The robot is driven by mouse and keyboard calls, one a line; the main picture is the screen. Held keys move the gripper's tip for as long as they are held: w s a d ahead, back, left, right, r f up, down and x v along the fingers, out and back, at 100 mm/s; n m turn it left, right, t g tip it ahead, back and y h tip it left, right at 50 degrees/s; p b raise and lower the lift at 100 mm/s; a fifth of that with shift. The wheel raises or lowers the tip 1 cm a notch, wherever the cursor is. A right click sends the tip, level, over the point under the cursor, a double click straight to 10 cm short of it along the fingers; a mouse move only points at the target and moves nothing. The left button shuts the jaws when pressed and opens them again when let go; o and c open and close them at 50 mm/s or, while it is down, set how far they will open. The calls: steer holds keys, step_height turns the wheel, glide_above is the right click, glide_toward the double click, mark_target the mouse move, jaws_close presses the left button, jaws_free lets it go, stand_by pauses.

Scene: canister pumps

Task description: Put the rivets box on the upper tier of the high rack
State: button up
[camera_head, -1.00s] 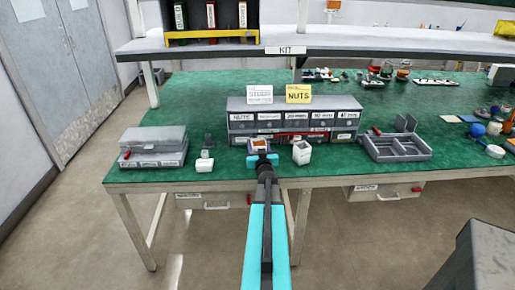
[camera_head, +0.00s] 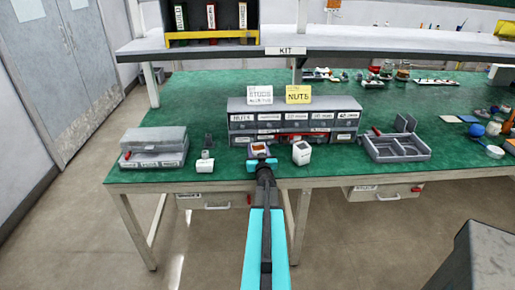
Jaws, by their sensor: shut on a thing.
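My gripper (camera_head: 262,164) is at the front edge of the green bench, in the middle of the picture. It is shut on a small box (camera_head: 259,149) with a white body and orange-brown contents. No label on this box is readable, so I cannot tell from print that it is the rivets box. The box is in front of the grey drawer unit (camera_head: 240,126); whether it touches the bench is hidden. A raised shelf (camera_head: 400,45) with a KIT label runs above the bench. I cannot tell whether this is the high rack.
A white box (camera_head: 301,155) stands just right of the gripper. A grey case (camera_head: 153,160) and small white item (camera_head: 204,167) are left, an open grey tray (camera_head: 398,150) right. A yellow-fronted rack (camera_head: 208,38) of labelled items occupies the shelf's left; bare shelf lies right of it.

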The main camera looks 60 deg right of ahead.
steer(key=shift+f, duration=0.25)
steer(key=o, duration=1.3)
steer(key=shift+c, duration=0.2)
steer(key=shift+b+v, duration=1)
steer(key=shift+v, duration=1.55)
steer(key=shift+b+v, duration=0.4)
steer(key=shift+v, duration=3.9)
steer(key=shift+s+d+f, duration=0.1)
steer(key=shift+s, duration=0.05)
